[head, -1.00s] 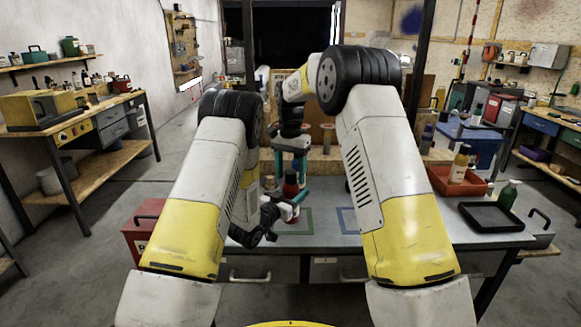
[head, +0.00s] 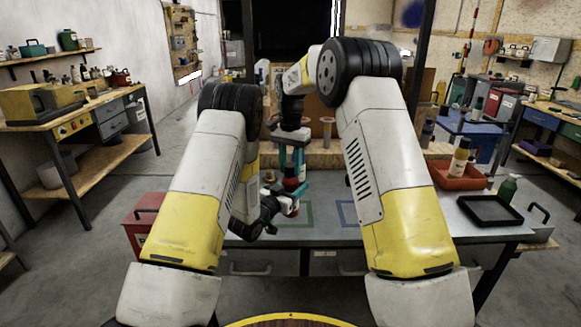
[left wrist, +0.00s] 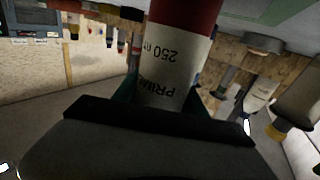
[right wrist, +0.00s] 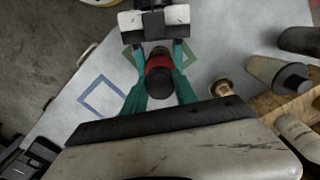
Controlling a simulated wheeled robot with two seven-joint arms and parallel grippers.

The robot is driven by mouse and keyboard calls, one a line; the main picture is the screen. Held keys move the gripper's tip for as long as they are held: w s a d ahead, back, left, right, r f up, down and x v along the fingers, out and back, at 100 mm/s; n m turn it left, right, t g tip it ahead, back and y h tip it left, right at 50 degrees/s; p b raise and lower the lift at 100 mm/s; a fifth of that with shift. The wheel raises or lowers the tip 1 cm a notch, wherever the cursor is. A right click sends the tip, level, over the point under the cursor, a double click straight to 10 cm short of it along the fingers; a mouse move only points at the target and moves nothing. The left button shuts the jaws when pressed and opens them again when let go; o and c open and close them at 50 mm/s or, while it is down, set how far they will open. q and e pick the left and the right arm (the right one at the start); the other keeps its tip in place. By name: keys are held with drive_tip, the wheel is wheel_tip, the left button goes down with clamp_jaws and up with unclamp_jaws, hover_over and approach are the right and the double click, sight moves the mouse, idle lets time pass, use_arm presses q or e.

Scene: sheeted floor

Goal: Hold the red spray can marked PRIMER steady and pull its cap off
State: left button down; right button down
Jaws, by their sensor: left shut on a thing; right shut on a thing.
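The red spray can (head: 291,186) is upright above the bench, in front of my column of arm links. Its white label, reading PRIM… and 250, shows upside down in the left wrist view (left wrist: 170,62). My left gripper (head: 287,207) is shut on the can's body from the side. My right gripper (head: 292,160) points down from above and is shut on the can's dark cap (right wrist: 160,83). In the right wrist view the cap sits between the teal fingers, with the red can just beyond it. Whether there is a gap under the cap cannot be told.
The grey bench (head: 400,228) has a green square outline (head: 308,213) and a blue one (head: 346,212). At right are a red tray (head: 452,181) with a bottle, a black tray (head: 489,210) and a green bottle (head: 507,189). A red box (head: 140,218) is at left.

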sight(290, 165)
drive_tip(key=shift+r, duration=0.15)
idle(0.3)
drive_tip(key=shift+r, duration=0.95)
drive_tip(key=shift+r, duration=2)
use_arm(q)
drive_tip(key=c, duration=0.6)
unclamp_jaws()
drive_tip(key=shift+o, duration=0.2)
